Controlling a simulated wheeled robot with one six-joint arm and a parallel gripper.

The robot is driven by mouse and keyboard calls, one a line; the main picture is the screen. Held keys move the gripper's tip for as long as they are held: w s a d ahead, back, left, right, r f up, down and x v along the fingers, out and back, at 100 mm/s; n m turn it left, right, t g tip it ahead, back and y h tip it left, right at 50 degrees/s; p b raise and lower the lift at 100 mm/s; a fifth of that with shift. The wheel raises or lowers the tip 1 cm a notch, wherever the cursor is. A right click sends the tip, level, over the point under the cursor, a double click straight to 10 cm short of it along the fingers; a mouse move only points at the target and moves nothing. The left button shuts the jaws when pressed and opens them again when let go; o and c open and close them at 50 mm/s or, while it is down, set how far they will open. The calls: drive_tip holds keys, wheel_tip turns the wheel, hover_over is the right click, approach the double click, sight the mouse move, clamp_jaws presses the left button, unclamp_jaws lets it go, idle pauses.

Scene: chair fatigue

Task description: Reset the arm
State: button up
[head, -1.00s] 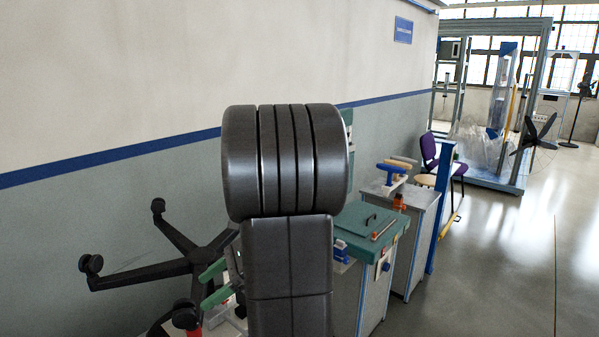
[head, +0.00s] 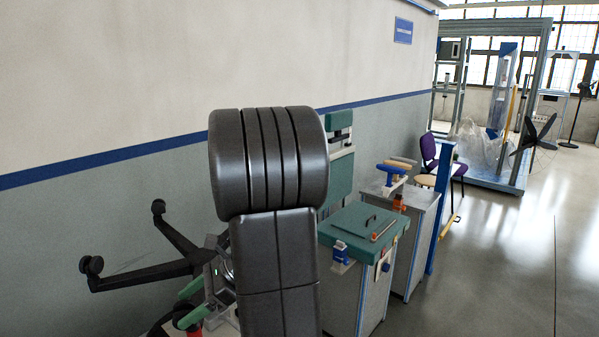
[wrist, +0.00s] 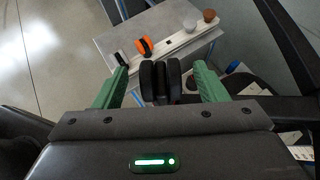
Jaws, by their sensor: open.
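My gripper (wrist: 158,88) is open, with two green fingers spread apart in the wrist view. A black twin-wheel caster (wrist: 160,75) shows between the fingers, with a gap on either side; I cannot tell how far it is in depth. In the head view my gripper (head: 192,302) is at the lower left, partly hidden by my own arm. The black star-shaped chair base (head: 150,275) stands beside it, its arms ending in casters.
A cabinet with a green top (head: 362,232) and a grey cabinet (head: 415,210) stand along the wall to the right. A purple chair (head: 429,150) and a large test frame (head: 535,100) are farther back. The floor at right is clear. An orange clamp (wrist: 144,46) lies on a grey top.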

drive_tip(key=r, duration=0.1)
drive_tip(key=r+p, duration=0.1)
drive_tip(key=r, duration=0.1)
drive_tip(key=shift+a+p, duration=0.3)
drive_tip(key=shift+a, duration=0.1)
drive_tip(key=shift+s+d+f+b, duration=0.15)
drive_tip(key=shift+s+b, duration=0.05)
drive_tip(key=shift+b, duration=0.65)
drive_tip(key=shift+w, duration=0.1)
drive_tip(key=shift+r, duration=0.2)
